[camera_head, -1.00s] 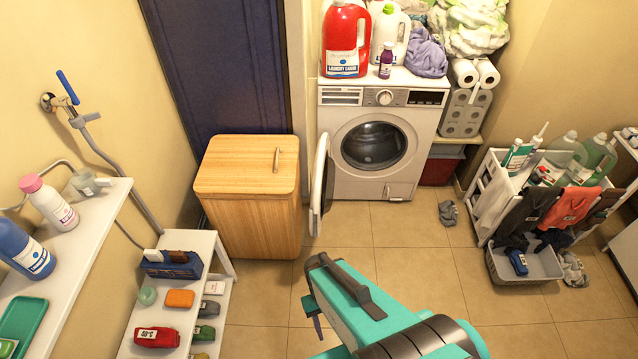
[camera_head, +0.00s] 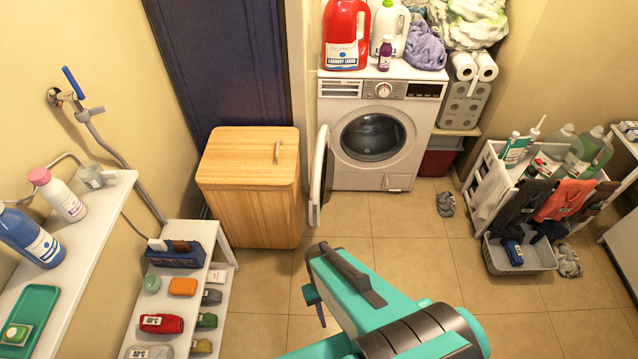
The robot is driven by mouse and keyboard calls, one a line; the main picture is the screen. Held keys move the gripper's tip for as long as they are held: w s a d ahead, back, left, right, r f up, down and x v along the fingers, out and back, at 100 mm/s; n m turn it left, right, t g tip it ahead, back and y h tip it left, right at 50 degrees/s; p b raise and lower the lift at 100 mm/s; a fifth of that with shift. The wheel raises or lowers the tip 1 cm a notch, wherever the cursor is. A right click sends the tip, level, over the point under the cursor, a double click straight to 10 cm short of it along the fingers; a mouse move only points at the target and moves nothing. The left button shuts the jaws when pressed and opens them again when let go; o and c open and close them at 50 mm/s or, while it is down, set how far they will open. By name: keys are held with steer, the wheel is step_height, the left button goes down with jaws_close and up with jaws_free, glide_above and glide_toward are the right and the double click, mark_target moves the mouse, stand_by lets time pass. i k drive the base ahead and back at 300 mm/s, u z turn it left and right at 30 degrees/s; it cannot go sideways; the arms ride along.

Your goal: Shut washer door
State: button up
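The white washer (camera_head: 375,130) stands against the back wall with its round drum opening showing. Its door (camera_head: 320,176) is swung wide open to the left and stands nearly edge-on to me, beside the wooden hamper. My teal arm reaches up from the bottom of the view. At its end my gripper (camera_head: 316,303) shows only as a small dark part at the left, over the floor in front of the washer and apart from the door. Its fingers are mostly hidden behind the arm, so its opening does not show.
A wooden hamper (camera_head: 248,188) stands close left of the door. A white rack (camera_head: 500,190) with bottles and cloths stands at the right. Shelves (camera_head: 90,262) line the left side. The tiled floor (camera_head: 410,260) before the washer is mostly clear.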

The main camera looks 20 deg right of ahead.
mark_target(318, 182)
steer(key=z, duration=0.15)
steer(key=k, duration=0.7)
steer(key=z, duration=0.6)
steer(key=k, duration=0.6)
steer(key=u, duration=0.25)
steer(key=i, duration=0.6)
steer(key=u, duration=0.55)
steer(key=i, duration=1.6)
steer(key=z, duration=0.6)
steer(key=i, duration=0.3)
steer(key=z, duration=0.35)
